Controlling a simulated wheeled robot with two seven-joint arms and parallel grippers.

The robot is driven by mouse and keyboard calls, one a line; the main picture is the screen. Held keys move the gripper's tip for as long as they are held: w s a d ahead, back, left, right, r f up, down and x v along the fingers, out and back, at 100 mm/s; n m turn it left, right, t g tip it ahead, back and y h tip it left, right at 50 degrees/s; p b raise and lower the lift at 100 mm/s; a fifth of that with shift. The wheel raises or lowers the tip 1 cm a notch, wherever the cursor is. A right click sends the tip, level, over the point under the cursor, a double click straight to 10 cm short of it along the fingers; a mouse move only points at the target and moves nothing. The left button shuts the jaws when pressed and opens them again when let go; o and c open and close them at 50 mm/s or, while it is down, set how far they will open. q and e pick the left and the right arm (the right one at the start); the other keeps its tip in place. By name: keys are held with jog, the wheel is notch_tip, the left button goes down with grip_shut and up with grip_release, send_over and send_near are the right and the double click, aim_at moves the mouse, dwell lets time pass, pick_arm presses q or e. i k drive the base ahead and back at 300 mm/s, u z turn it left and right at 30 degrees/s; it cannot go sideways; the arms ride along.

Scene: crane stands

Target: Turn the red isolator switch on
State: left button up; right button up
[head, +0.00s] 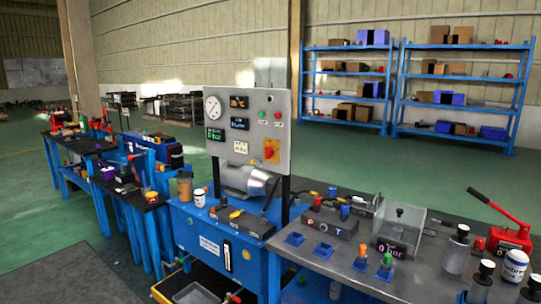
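The red isolator switch (271,150) is a red knob on a yellow plate, low on the right side of an upright grey control panel (250,100). The panel stands at the back of a blue hydraulic unit (215,240). The knob is too small to tell its exact position. The panel also carries a round gauge (213,108), dark displays with lit digits, and a green and a red button above the switch. Neither of my grippers shows in the head view.
A dark bench (330,262) with a clear box (400,222), bottles and a red hand pump (510,235) stands right of the unit. More blue benches stand at left. Blue shelves (350,75) stand behind. Green floor between is open.

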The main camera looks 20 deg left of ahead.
aim_at(269, 151)
jog(key=u, duration=0.95)
jog(key=i, duration=0.85)
jog(key=u, duration=1.25)
jog(key=i, duration=1.8)
jog(key=z, duration=1.25)
jog(key=i, duration=0.9)
jog(key=z, duration=1.05)
